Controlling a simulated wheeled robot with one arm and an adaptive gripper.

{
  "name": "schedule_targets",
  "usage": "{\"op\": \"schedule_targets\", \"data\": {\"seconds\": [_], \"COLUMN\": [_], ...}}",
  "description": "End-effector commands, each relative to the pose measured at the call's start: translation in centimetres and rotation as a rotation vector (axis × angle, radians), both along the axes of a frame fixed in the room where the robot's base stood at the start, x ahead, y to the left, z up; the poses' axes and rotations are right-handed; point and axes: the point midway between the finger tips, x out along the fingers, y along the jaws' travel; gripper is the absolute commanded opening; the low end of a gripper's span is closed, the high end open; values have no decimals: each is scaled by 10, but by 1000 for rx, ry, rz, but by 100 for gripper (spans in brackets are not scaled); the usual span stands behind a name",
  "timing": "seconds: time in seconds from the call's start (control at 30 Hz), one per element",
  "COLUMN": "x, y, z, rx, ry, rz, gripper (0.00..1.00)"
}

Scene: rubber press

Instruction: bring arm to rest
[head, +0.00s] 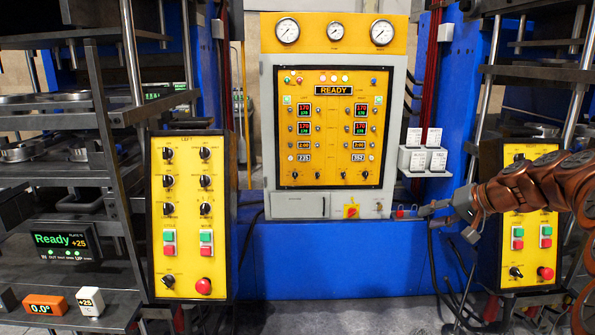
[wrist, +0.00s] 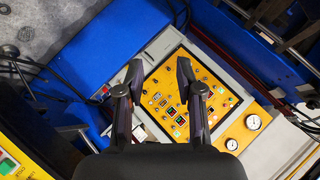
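My arm reaches in from the right edge of the head view, with orange-brown links. My gripper (head: 430,210) is in front of the lower right corner of the central control cabinet (head: 268,130), level with its base. In the wrist view the two dark fingers of my gripper (wrist: 160,70) stand apart with nothing held between them. The cabinet's yellow panel (wrist: 180,100) shows tilted beyond and between the fingers. In the head view the fingertips are small, and I cannot tell whether they touch anything.
A left yellow control box (head: 187,255) and a right yellow control box (head: 515,262) flank the cabinet. My arm passes in front of the right one. Metal press racks (head: 60,180) stand at the left. White boxes (head: 424,160) hang above my gripper. Dark cables (head: 433,265) hang below it.

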Motion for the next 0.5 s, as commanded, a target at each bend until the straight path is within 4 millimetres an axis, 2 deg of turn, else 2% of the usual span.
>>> {"op": "schedule_targets", "data": {"seconds": [0.03,0.2,0.4,0.5], "x": [-12,-58,-125,-162], "y": [25,91,150,169], "z": [-2,-15,-37,-50], "rx": [-11,-64,-150,-202], "ry": [29,132,254,313], "rz": [39,142,247,288], "gripper": [36,36,36,36]}}
